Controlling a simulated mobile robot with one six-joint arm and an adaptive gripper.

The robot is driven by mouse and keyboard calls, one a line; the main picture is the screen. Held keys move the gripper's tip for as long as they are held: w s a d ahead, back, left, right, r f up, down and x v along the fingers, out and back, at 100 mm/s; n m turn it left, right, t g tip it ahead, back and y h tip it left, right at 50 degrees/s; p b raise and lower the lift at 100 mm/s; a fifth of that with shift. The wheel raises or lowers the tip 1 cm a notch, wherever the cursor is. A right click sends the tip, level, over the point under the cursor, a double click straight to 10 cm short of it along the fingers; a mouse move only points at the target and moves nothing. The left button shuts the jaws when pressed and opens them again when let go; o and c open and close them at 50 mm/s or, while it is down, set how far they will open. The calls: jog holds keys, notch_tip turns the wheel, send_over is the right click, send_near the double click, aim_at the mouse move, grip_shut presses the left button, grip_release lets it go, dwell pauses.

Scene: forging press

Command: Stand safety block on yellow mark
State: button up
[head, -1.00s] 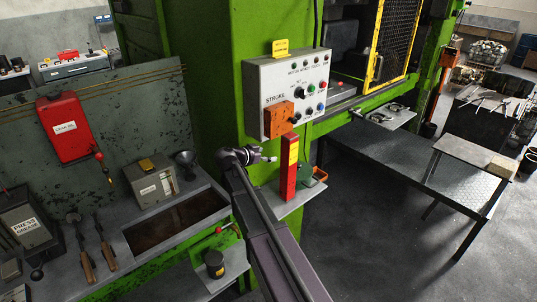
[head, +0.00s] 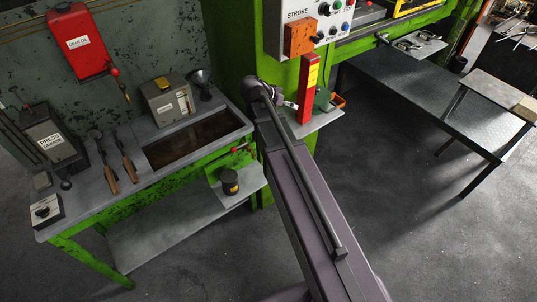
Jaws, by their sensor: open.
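The safety block (head: 308,90) is a tall red bar with a yellow label, standing upright on a small grey shelf (head: 322,121) on the green press column. My gripper (head: 291,104) is just left of the block, at the end of my arm, pointing towards it. It is open and empty. Its fingertips are small in the picture, and I cannot tell whether they touch the block. I cannot make out a yellow floor or bed mark in this view.
An orange box (head: 299,39) on the control panel (head: 270,25) hangs just above the block. A workbench (head: 110,185) with tools is at left. A dark table (head: 425,95) is at right. The floor between is clear.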

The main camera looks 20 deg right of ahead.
jog(key=s+a+f+n+g+y, duration=0.1)
jog(key=s+a+f+n+y, duration=0.2)
jog(key=s, duration=0.5)
jog(key=s+a+f+n+g+y, duration=0.1)
jog(key=s+a+f+n+y, duration=0.1)
jog(key=s+a+n+y, duration=0.3)
jog(key=s+a+n, duration=0.1)
jog(key=s+a, duration=0.2)
jog(key=shift+s+a+f+n+g+y, duration=0.2)
jog(key=shift+s+f+n+g+y, duration=0.1)
jog(key=shift+f+n+y, duration=0.1)
jog(key=shift+w+f, duration=0.1)
jog(key=shift+f, duration=0.05)
notch_tip(320, 180, down, 3)
jog(key=b, duration=0.3)
jog(key=c, duration=0.6)
